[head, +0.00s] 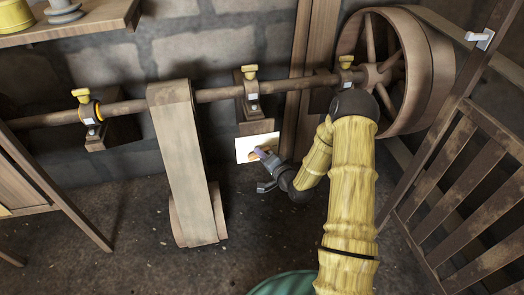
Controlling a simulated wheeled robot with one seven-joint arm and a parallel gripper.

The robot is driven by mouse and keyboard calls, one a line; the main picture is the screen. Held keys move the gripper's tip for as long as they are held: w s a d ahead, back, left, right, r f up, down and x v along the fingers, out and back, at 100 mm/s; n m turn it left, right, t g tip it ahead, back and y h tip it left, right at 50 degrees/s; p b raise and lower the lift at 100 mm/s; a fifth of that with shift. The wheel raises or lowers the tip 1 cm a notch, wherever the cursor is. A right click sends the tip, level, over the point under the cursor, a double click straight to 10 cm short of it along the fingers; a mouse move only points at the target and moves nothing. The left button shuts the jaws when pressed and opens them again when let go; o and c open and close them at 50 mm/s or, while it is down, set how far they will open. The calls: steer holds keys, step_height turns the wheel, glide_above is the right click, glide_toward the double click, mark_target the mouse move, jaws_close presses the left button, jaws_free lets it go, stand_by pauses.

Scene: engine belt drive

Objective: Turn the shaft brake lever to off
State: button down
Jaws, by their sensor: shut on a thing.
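The small purple-brown handle (261,152) of the shaft brake lever shows in front of a pale plate (244,149) below the middle shaft bearing. My gripper (264,160) reaches it from the lower right and is shut on it. The gripper and wrist hide much of the lever. Any off mark on the plate is too small to make out. The wooden line shaft (222,93) runs level above, along the stone wall.
A broad belt (181,150) hangs from the shaft to the left of my gripper. A large spoked wheel (434,70) is at the upper right. A slatted wooden gate (458,190) stands at the right. The floor at the front left is clear.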

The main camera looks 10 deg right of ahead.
steer(key=n+h+p, duration=0.2)
steer(key=n, duration=0.1)
steer(key=n+g+h+p, duration=0.1)
steer(key=n+h+p, duration=0.1)
steer(key=n, duration=0.1)
steer(key=n+g+h+p, duration=0.1)
steer(key=n+p, duration=0.2)
steer(key=shift+a+r+n+h, duration=0.15)
steer(key=shift+a+n+h, duration=0.15)
steer(key=shift+h, duration=0.1)
stand_by(0.4)
steer(key=c, duration=1.3)
jaws_free()
